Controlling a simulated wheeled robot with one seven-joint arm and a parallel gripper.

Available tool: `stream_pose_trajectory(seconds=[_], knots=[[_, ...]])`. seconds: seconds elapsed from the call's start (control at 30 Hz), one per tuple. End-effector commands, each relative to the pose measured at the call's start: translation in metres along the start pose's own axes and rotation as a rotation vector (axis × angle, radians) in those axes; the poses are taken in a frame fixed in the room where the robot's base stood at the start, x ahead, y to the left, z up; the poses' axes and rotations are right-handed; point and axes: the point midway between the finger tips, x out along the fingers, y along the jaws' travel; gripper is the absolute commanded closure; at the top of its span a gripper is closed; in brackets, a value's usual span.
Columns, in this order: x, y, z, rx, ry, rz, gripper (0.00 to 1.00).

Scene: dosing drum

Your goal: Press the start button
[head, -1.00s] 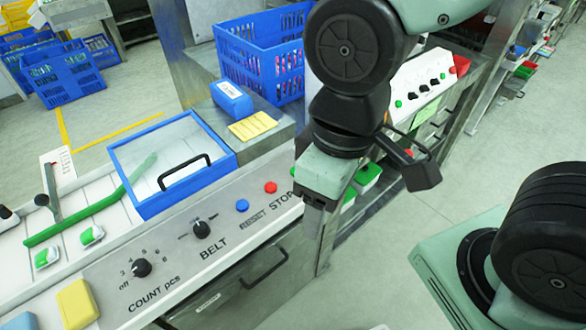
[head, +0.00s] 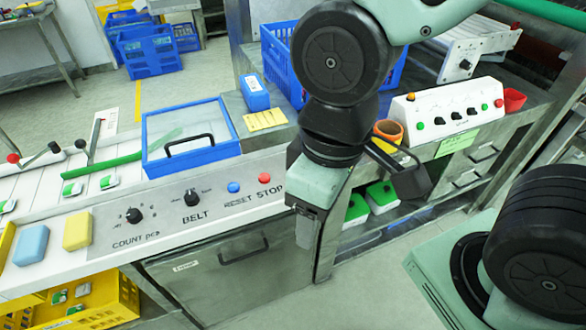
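The slanted control panel (head: 215,205) carries a red STOP button (head: 264,178), a blue RESET button (head: 233,187) and a BELT knob (head: 193,198). No START label is readable in the head view. My gripper (head: 306,232) points downward at the panel's right end, just right of the STOP lettering. It hides whatever lies on the panel there. Its fingers overlap in this view, so I cannot tell whether they are open or shut. Whether it touches the panel is unclear.
A blue-framed clear lid (head: 190,163) stands above the panel. A white control box (head: 450,112) with knobs and coloured buttons sits on the right-hand bench. A blue crate (head: 276,60) stands behind my arm. Yellow and blue blocks (head: 78,230) (head: 31,244) lie at left.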

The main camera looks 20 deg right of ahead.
Motion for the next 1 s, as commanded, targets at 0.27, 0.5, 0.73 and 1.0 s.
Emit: stream_pose_trajectory(seconds=[0.27, 0.5, 0.73, 1.0], knots=[[0.0000, 0.0000, 0.0000, 0.000, 0.000, 0.000, 1.00], [0.0000, 0.0000, 0.0000, 0.000, 0.000, 0.000, 1.00], [0.0000, 0.0000, 0.0000, 0.000, 0.000, 0.000, 1.00], [0.0000, 0.0000, 0.0000, 0.000, 0.000, 0.000, 1.00]])
